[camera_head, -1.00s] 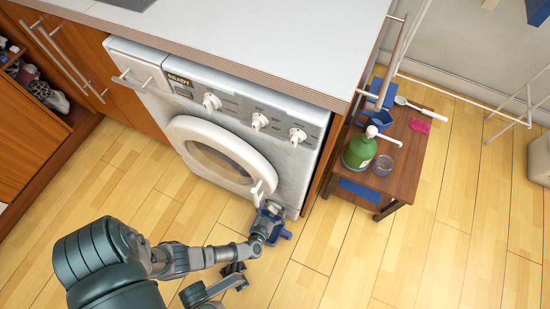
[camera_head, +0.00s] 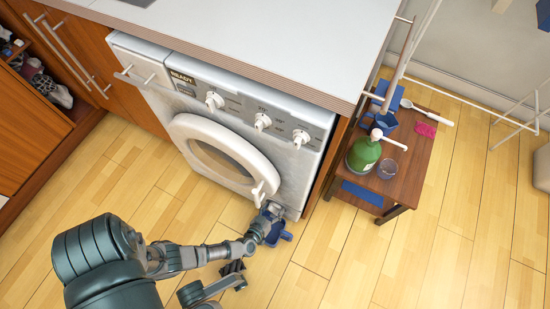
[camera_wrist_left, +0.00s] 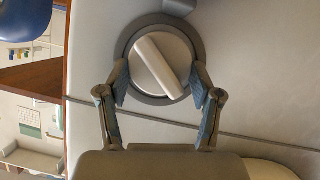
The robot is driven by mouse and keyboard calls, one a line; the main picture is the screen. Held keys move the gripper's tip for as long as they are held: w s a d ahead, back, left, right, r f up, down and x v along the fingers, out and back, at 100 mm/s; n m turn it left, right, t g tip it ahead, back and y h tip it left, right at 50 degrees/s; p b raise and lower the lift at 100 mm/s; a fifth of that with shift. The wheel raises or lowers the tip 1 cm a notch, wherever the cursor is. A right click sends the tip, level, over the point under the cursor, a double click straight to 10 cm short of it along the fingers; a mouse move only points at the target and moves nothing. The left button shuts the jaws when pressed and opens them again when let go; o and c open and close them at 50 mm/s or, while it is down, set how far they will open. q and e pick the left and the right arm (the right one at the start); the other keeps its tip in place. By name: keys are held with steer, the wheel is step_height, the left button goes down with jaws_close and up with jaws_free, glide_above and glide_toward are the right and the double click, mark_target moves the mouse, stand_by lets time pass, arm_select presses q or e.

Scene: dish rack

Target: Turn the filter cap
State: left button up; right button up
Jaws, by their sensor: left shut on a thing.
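The filter cap (camera_wrist_left: 172,56) is a round light disc with a raised diagonal bar, set in a dark ring low on the washing machine's (camera_head: 290,165) white front. The bar leans from upper left to lower right. My left gripper (camera_wrist_left: 160,88) is shut on the cap, with one blue-padded finger on each side of the disc. In the head view my left gripper (camera_head: 272,215) is at the machine's lower right corner, below the round door (camera_head: 182,125), and hides the cap.
A small wooden table (camera_head: 402,180) to the right of the machine holds a green bottle (camera_head: 363,155), a cup (camera_head: 387,168), a spoon (camera_head: 432,114) and a pink item (camera_head: 426,129). The counter (camera_head: 250,40) overhangs the machine.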

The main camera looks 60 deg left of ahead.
arm_select(q)
steer(key=shift+s+a+f+n+t+h+b, duration=0.15)
steer(key=shift+s+f+n+t+h+b, duration=0.15)
steer(key=shift+n+b, duration=0.25)
steer(key=shift+w+a+r+n+t+h, duration=0.15)
steer(key=shift+n+t+h, duration=0.3)
steer(key=shift+n, duration=0.5)
steer(key=n, duration=0.1)
steer(key=n+t+h, duration=0.1)
steer(key=shift+a+f+n, duration=0.15)
steer(key=shift+f+n, duration=0.05)
steer(key=shift+n, duration=0.1)
steer(key=shift+s+a+f+n+t+h, duration=0.15)
steer(key=shift+n+t, duration=0.2)
steer(key=shift+n, duration=0.25)
steer(key=shift+s+n+t+h, duration=0.1)
steer(key=shift+n+t, duration=0.2)
steer(key=shift+n, duration=0.3)
steer(key=o, duration=1.1)
steer(key=shift+o, duration=0.2)
